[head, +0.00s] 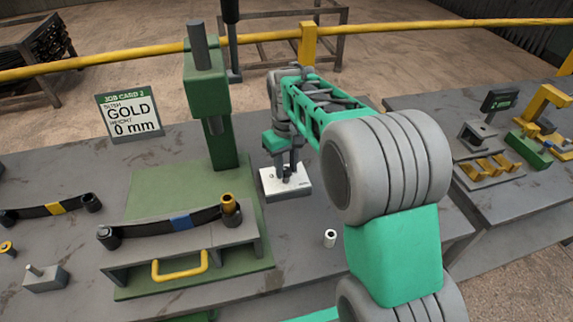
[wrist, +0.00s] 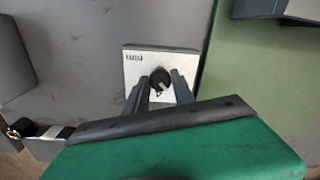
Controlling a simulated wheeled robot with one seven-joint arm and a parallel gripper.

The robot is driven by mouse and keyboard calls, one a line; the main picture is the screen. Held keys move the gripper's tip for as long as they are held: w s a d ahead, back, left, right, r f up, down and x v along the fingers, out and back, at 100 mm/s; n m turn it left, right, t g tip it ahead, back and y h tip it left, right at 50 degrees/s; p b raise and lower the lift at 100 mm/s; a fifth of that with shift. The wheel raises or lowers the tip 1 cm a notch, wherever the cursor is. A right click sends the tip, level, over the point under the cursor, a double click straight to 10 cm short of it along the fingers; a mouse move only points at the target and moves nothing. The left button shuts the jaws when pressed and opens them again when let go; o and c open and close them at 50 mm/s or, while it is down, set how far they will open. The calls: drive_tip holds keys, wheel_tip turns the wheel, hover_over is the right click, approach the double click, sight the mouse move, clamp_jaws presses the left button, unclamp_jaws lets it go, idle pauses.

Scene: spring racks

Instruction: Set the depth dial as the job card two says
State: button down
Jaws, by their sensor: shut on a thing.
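The job card two (head: 130,113) stands at the back left of the bench and reads GOLD and 0 mm. The depth dial is a dark round knob (wrist: 160,75) on a white square plate (head: 286,183), just right of the green press. The plate also shows in the wrist view (wrist: 138,62), with small marks in one corner. My gripper (head: 286,168) is over the plate, its fingers pointing down. In the wrist view my gripper (wrist: 160,88) has a finger at either side of the knob and is shut on it. The dial's setting is too small to read.
The green press (head: 207,95) stands left of the dial, with a leaf spring on its fixture (head: 240,240) and a gold bush (head: 229,203) at the spring's right end. A small pale cylinder (head: 330,238) stands to the right. A second bench (head: 520,205) is far right.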

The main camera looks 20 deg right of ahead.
sight(286, 170)
drive_tip(key=shift+n, duration=0.6)
drive_tip(key=c, duration=1.1)
unclamp_jaws()
drive_tip(key=shift+o, duration=0.2)
wheel_tip(286, 170, up, 8)
drive_tip(key=shift+f, duration=0.2)
drive_tip(key=shift+r, duration=0.15)
